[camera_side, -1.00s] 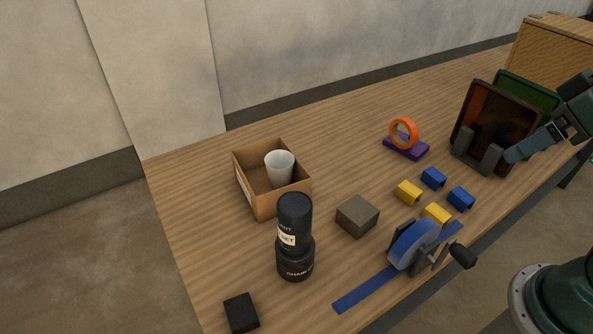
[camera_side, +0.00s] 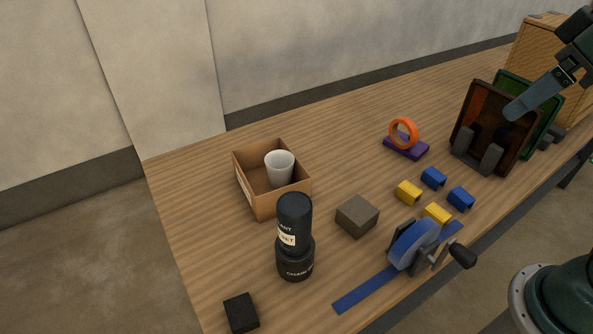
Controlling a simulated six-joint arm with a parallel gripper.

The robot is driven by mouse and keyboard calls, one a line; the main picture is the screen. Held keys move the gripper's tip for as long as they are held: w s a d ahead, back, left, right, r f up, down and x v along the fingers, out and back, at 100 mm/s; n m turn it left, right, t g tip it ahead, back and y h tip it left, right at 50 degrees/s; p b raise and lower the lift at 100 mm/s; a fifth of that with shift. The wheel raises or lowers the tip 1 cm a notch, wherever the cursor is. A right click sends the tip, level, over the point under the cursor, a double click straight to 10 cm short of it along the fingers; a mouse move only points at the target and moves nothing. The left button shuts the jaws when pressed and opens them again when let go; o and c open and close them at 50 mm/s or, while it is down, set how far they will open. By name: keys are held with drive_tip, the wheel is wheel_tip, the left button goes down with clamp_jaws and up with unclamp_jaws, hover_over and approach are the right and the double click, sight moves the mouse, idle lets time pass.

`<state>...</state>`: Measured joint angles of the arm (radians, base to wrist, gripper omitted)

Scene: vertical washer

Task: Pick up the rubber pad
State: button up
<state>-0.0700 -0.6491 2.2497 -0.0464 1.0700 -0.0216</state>
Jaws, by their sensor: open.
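A small black block (camera_side: 241,312), which looks like the rubber pad, lies flat on the table at the near left corner. My gripper (camera_side: 514,112) is far from it, at the upper right, in front of the upright dark red panel. Its blue-grey fingers point down and left, and nothing shows between them. It is open, though the gap between the fingers is hard to see from this side.
A black bottle (camera_side: 295,240) stands near the pad. Behind it are a cardboard box (camera_side: 243,183) with a white cup (camera_side: 279,167) and a grey-brown block (camera_side: 357,216). A blue wheel with a crank (camera_side: 414,246), yellow blocks (camera_side: 408,192) and blue blocks (camera_side: 433,178) lie right of centre.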

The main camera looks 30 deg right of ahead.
drive_tip(key=w+a+r+n+g+y, duration=0.25)
drive_tip(key=w+a+n, duration=0.6)
drive_tip(key=a, duration=0.65)
drive_tip(key=w+a+f+n+g, duration=0.1)
drive_tip(key=w+a+f+n, duration=0.15)
drive_tip(key=a, duration=0.75)
drive_tip(key=w+a+f+n+g, duration=0.15)
drive_tip(key=a+n, duration=0.25)
drive_tip(key=a, duration=0.7)
wheel_tip(320, 180, down, 23)
drive_tip(key=shift+s+d, duration=0.25)
drive_tip(key=shift+s, duration=0.15)
hover_over(243, 310)
drive_tip(key=d, duration=0.2)
wheel_tip(243, 310, down, 7)
drive_tip(key=shift+s+d, duration=0.1)
drive_tip(key=shift+s, duration=0.05)
drive_tip(key=shift+a+f, duration=0.2)
drive_tip(key=shift+f, duration=0.3)
